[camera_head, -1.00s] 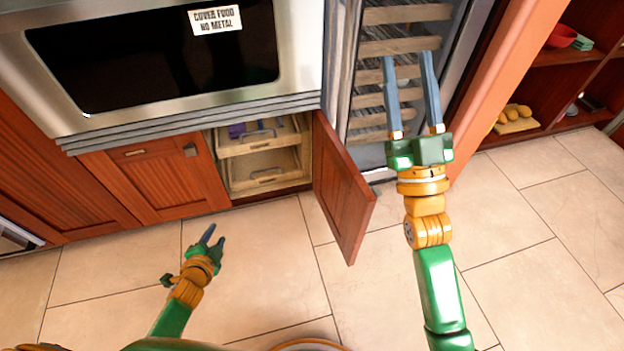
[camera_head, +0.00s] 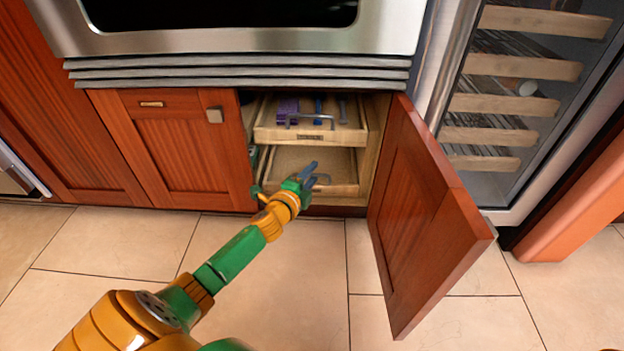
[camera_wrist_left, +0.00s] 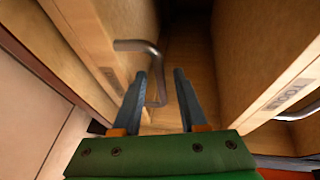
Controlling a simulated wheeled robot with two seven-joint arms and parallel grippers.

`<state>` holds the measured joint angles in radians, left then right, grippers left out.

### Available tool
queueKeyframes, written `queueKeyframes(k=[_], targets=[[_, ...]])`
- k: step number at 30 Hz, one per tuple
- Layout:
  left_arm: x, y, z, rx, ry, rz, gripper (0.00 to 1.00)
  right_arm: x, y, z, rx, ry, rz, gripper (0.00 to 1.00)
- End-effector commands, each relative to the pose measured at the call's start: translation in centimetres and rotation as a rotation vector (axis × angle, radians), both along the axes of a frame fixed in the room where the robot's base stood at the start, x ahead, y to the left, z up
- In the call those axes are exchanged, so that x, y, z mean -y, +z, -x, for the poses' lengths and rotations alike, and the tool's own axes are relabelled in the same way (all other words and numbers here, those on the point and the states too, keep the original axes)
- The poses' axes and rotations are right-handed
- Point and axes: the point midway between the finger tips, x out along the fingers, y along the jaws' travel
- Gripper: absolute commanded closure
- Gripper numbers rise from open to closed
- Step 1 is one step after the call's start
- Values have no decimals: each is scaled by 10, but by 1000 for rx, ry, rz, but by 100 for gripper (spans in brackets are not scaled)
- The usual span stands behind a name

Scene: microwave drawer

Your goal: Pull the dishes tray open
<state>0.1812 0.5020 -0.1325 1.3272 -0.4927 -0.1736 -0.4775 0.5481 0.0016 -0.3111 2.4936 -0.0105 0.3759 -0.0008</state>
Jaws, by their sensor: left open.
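Two pale wooden trays sit in the open cabinet under the microwave. The upper tray (camera_head: 270,132) has a label, readable as "TOOLS" in the wrist view (camera_wrist_left: 290,95). The lower tray (camera_head: 345,188) is the other one, so I take it as the dishes tray; its label is not readable. My left gripper (camera_head: 312,174) is at the lower tray's front, hiding part of it. In the left wrist view the lower tray's front (camera_wrist_left: 92,45) is at left. Its bent metal handle (camera_wrist_left: 138,46) reaches between my open fingers (camera_wrist_left: 168,76); contact is unclear. My right gripper is out of view.
The open red cabinet door (camera_head: 420,200) stands out to the right of the trays. A glass-fronted cooler with wooden shelves (camera_head: 515,105) is beyond it. A closed cabinet door (camera_head: 180,155) is on the left. The tiled floor (camera_head: 300,270) in front is clear.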

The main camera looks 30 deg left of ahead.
Motion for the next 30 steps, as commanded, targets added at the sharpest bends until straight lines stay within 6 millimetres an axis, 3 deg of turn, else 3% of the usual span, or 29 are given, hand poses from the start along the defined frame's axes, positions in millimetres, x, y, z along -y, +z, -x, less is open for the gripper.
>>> queueKeyframes(k=[3,8,9,30], targets=[[0,0,0,0,0,1,58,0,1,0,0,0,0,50],[0,0,0,0,0,1,98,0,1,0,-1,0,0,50],[0,0,0,0,0,1,100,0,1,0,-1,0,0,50],[0,0,0,0,-1,2,100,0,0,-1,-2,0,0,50]])
